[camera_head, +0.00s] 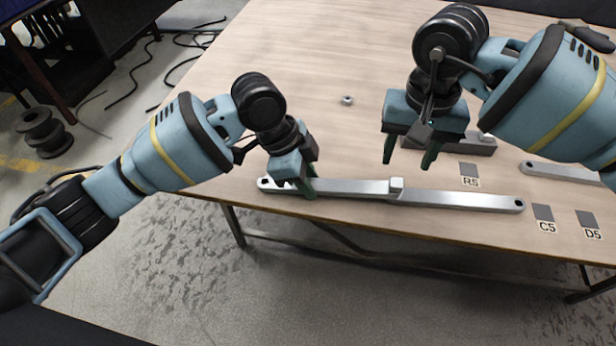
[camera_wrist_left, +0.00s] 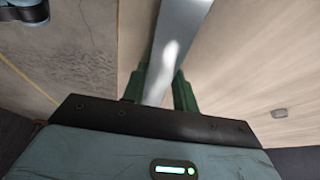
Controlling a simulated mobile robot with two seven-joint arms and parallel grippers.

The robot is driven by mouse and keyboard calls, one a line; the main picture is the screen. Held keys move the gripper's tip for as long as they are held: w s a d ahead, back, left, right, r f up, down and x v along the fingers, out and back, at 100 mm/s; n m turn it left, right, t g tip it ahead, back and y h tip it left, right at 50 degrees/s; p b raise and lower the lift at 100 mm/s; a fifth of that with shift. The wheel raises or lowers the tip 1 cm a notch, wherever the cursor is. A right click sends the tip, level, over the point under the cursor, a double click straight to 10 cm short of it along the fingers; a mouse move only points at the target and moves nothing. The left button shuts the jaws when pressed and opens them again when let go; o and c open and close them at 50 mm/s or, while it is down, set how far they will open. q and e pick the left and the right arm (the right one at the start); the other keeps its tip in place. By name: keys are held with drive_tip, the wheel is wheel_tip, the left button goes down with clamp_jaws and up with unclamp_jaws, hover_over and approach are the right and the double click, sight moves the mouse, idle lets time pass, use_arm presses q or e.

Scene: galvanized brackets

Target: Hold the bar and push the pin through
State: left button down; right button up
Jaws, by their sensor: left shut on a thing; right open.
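A long galvanized bar (camera_head: 455,199) lies along the table's near edge, with a round hole near each end. A small raised grey block (camera_head: 396,187) sits at its middle; I cannot tell if it is separate. My left gripper (camera_head: 306,190) is shut on the bar near its left end. In the left wrist view the bar (camera_wrist_left: 178,45) runs between the green fingers (camera_wrist_left: 160,88). My right gripper (camera_head: 410,160) is open and empty, pointing down above the table behind the bar's middle. I cannot make out a pin for certain.
A grey metal block (camera_head: 478,146) stands behind my right gripper, partly hidden. Another metal bar (camera_head: 562,172) lies at the right. A small nut (camera_head: 347,100) lies farther back. Grey patches labelled R5 (camera_head: 469,170), C5 (camera_head: 543,212) and D5 (camera_head: 587,219) mark the table. The table's back left is clear.

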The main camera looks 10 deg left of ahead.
use_arm(q)
drive_tip(key=c, duration=1)
unclamp_jaws()
drive_tip(key=p+v, duration=0.1)
drive_tip(key=v, duration=0.7)
drive_tip(key=shift+p, duration=0.3)
use_arm(e)
wheel_tip(320, 180, up, 2)
drive_tip(key=shift+r, duration=0.15)
use_arm(q)
drive_tip(key=shift+d+f, duration=0.1)
